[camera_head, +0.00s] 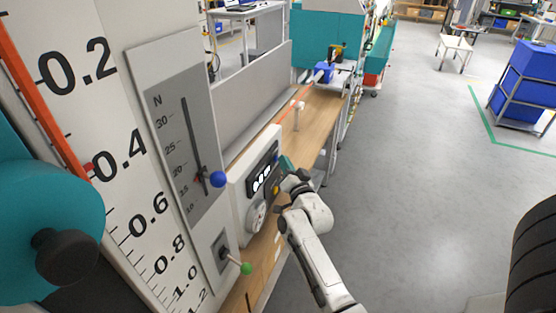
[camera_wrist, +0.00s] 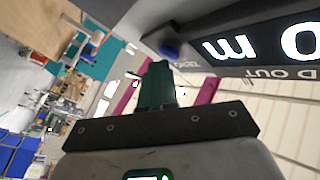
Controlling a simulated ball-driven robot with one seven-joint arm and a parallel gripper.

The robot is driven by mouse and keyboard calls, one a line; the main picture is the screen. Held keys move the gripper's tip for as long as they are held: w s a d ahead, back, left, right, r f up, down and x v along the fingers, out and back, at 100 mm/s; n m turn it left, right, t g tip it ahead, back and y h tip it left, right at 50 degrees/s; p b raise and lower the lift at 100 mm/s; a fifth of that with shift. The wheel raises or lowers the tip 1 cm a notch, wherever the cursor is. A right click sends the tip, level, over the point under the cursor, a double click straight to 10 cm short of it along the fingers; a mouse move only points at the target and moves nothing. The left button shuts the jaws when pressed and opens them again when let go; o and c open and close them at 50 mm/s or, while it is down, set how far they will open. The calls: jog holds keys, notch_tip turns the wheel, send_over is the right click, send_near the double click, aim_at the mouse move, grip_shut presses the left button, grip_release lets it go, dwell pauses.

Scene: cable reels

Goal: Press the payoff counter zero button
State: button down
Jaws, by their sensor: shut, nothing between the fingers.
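The payoff counter (camera_head: 264,172) is a pale box with a lit black display, left of my arm in the head view. Its display also shows in the wrist view (camera_wrist: 262,45), upside down, with an "m" readable. The blue zero button (camera_wrist: 170,48) sits beside the display, next to a printed "ZERO" label. My gripper (camera_wrist: 157,68) has teal fingers, shut and empty, with tips just below the button in the wrist view. I cannot tell whether they touch it. In the head view my gripper (camera_head: 286,164) is at the counter's right edge, partly hidden by the wrist.
A force gauge panel (camera_head: 180,130) with a blue knob (camera_head: 218,179) stands left of the counter. A green-tipped lever (camera_head: 246,268) sticks out below. A wooden bench (camera_head: 315,125) runs behind the counter. The grey floor right of my arm is open.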

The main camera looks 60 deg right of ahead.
jog(key=shift+s+b, duration=0.35)
jog(key=shift+s, duration=0.4)
jog(key=s+b, duration=0.5)
jog(key=shift+d, duration=0.2)
dwell(0.8)
